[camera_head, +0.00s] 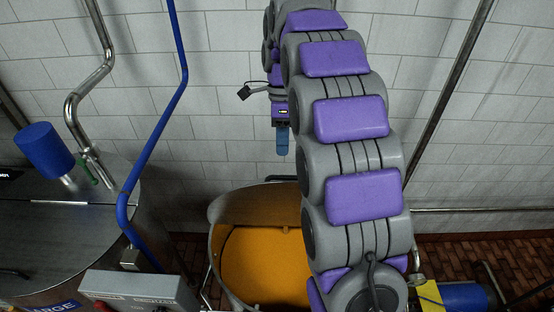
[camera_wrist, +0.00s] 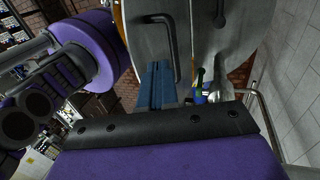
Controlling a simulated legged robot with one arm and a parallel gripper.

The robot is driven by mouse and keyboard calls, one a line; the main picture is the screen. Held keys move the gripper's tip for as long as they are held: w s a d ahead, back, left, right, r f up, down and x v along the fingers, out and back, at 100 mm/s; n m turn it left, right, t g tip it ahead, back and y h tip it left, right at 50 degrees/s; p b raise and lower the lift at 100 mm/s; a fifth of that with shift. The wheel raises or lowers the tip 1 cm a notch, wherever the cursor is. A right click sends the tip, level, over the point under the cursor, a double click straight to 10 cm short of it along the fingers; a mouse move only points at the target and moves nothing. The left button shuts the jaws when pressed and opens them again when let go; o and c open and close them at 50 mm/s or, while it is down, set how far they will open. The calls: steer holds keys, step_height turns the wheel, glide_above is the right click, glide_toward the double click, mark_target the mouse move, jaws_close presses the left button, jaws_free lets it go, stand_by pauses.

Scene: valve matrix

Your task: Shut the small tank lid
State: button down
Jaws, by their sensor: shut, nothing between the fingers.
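The small tank (camera_head: 213,250) stands open at the lower middle of the head view, with an orange surface (camera_head: 262,262) inside. A brownish panel (camera_head: 255,207) rises at its far side; it looks like the raised lid, but I cannot be sure. In the wrist view a grey metal plate (camera_wrist: 140,50) with a dark bar handle (camera_wrist: 165,30) lies beyond the fingers and looks like the lid. My gripper (camera_head: 282,152) is above the tank's far side, blue fingers pointing down, shut and empty. The fingers also show in the wrist view (camera_wrist: 157,85), apparently apart from the handle. My arm hides the tank's right side.
A large tank (camera_head: 70,225) with a closed top is at the left. A blue pipe (camera_head: 160,125) and a control box (camera_head: 140,290) stand between the tanks. The tiled wall (camera_head: 220,150) is close behind. A metal pipe (camera_head: 447,85) slants at the right.

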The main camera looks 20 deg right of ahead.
steer(key=shift+s+d+f, duration=0.15)
steer(key=shift+s+f, duration=0.35)
steer(key=p, duration=0.1)
glide_above(284, 197)
steer(key=w+d, duration=0.1)
steer(key=w, duration=0.2)
step_height(284, 197, down, 6)
steer(key=f, duration=0.1)
steer(key=shift+s+a+f+p, duration=0.1)
steer(key=shift+s+f+p, duration=0.3)
steer(key=shift+f, duration=0.25)
steer(key=shift+s+f, duration=0.1)
